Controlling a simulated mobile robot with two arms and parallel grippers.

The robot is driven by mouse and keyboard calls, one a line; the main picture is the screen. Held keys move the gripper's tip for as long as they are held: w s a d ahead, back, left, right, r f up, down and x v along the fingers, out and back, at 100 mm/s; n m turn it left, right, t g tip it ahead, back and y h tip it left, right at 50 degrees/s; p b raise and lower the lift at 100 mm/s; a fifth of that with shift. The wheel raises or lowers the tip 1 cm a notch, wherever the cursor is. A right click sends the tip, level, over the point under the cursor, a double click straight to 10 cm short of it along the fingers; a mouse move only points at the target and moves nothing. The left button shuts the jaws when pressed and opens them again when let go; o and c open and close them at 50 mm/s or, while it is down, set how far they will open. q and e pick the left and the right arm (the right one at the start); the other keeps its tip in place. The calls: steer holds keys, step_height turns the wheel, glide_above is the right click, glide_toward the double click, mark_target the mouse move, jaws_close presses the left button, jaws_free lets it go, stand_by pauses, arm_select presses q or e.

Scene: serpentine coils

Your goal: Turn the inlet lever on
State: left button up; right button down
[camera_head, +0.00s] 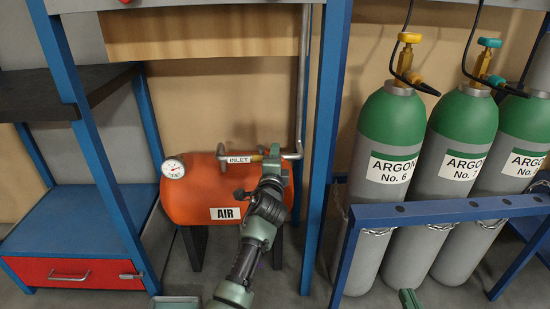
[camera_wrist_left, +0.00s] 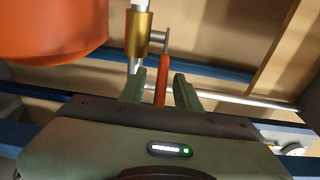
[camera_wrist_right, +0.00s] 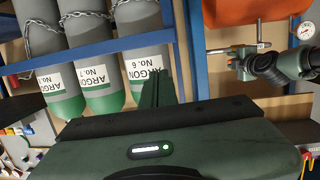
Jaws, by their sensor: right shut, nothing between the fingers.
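The inlet valve is a brass body (camera_wrist_left: 138,32) on a grey pipe, with a red lever (camera_wrist_left: 161,82) on a short side stem. In the head view the INLET label (camera_head: 238,160) is on the pipe above the orange air tank (camera_head: 190,200). My left gripper (camera_head: 274,152) reaches the pipe there and hides the lever. In the left wrist view its two fingers (camera_wrist_left: 160,88) stand apart on either side of the lever, with gaps visible. My right gripper (camera_wrist_right: 157,88) is shut and empty; its tip shows low in the head view (camera_head: 409,298).
Green-topped argon cylinders (camera_head: 387,180) stand at the right behind a blue rail (camera_head: 450,208). A blue post (camera_head: 325,150) stands right of the tank. A pressure gauge (camera_head: 174,168) is on the tank's left end. A red drawer (camera_head: 75,273) is at the lower left.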

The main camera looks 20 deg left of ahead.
arm_select(q)
steer(key=shift+s, duration=0.15)
